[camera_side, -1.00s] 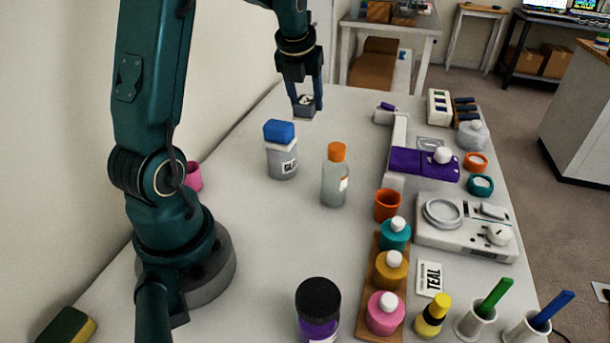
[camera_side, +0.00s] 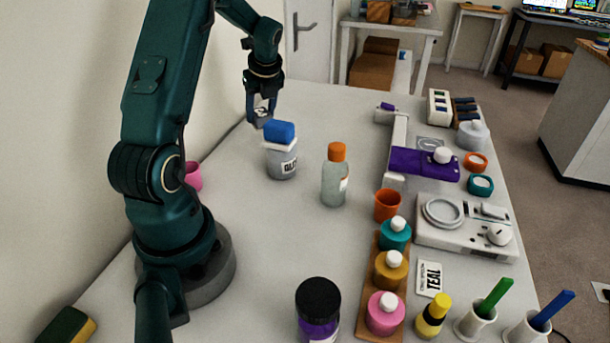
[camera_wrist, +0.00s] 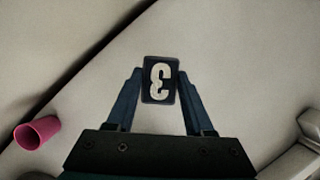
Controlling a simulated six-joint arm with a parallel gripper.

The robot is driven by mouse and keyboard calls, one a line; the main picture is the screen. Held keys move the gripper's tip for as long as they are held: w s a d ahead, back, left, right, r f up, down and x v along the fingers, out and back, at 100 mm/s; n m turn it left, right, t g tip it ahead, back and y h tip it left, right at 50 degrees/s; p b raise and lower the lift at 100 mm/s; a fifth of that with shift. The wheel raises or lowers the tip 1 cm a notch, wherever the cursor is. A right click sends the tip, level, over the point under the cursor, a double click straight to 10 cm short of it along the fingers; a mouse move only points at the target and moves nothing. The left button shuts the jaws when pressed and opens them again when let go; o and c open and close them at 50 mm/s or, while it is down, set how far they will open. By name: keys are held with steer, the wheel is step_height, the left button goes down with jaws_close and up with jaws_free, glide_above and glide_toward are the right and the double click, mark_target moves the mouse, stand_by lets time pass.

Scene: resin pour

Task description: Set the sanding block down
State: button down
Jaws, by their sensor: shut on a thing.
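In the side view my gripper (camera_side: 261,114) hangs over the far left part of the table, beyond the blue-lidded jar. The block (camera_side: 262,110) shows only small between the fingers there. In the wrist view, pale table surface lies around the block. I cannot tell whether its underside touches the table.
The grey jar with a blue lid (camera_side: 281,160) stands just in front of my gripper. A bottle with an orange cap (camera_side: 335,180) is to its right. A pink cup (camera_wrist: 37,132) stands near the wall-side table edge. The far middle of the table (camera_side: 325,110) is clear.

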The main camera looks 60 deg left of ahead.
steer(key=shift+f, duration=2)
steer(key=shift+c, duration=1.4)
jaws_free()
steer(key=shift+f, duration=0.15)
